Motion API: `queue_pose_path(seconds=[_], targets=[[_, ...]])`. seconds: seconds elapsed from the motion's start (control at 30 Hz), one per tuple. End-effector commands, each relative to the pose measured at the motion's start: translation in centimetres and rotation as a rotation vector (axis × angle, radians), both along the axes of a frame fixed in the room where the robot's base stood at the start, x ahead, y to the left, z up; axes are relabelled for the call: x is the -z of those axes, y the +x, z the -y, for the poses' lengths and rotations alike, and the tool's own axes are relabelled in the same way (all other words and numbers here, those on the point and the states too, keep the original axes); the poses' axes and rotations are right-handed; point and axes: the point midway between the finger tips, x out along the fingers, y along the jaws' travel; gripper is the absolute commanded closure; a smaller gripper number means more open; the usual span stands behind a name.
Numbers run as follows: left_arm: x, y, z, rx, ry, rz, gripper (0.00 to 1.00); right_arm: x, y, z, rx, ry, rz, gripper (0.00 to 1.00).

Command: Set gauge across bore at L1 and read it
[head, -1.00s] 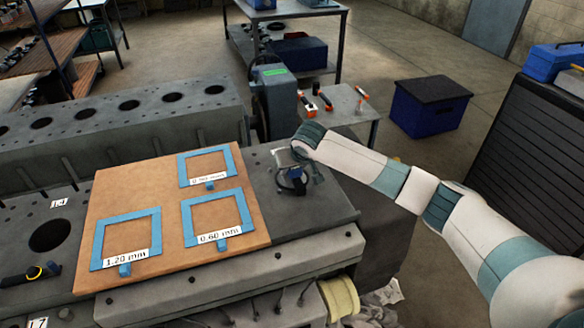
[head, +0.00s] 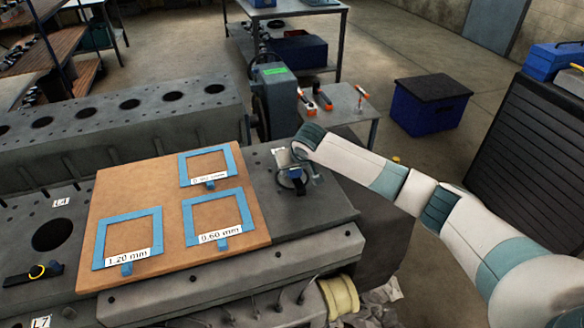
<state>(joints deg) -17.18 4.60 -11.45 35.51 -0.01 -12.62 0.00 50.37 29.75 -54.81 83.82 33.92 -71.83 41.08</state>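A large dark bore (head: 52,235) is open in the grey engine block (head: 75,200) at the left. A small white label (head: 61,202) sits above it; another label (head: 40,322), its text hard to read, is at the bottom left edge. A dark tool with a yellow ring (head: 37,271) lies on the block just below the bore; I cannot tell if it is the gauge. My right gripper (head: 293,181) is over the dark plate right of the board, small and dark; its fingers and any object in them cannot be made out. My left gripper is out of view.
An orange-brown board (head: 165,200) with several blue frames lies on the block; readable labels say 1.20 mm and 0.60 mm. A second block (head: 125,120) with a row of holes stands behind. A small table (head: 345,110) holds orange-handled tools. A yellow roll (head: 340,295) is at the front.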

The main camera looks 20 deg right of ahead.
Motion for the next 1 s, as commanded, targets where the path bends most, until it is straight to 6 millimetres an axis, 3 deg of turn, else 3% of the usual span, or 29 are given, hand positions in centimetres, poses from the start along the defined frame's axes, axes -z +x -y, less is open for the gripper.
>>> queue_pose_path(seconds=[0.43, 0.47, 0.53, 1.0], targets=[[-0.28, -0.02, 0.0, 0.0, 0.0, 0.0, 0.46, 0.34, 0.02, 0.01, 0.001, 0.001, 0.001, 0.9], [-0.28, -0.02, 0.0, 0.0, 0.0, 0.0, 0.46, 0.35, 0.01, 0.01, 0.001, 0.001, 0.0, 0.62], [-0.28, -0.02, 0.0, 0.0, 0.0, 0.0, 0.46, 0.36, 0.01, 0.01, 0.001, 0.001, 0.0, 0.46], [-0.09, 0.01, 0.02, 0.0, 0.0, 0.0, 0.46, 0.11, -0.27, 0.01, 0.0, 0.0, -0.001, 0.45]])
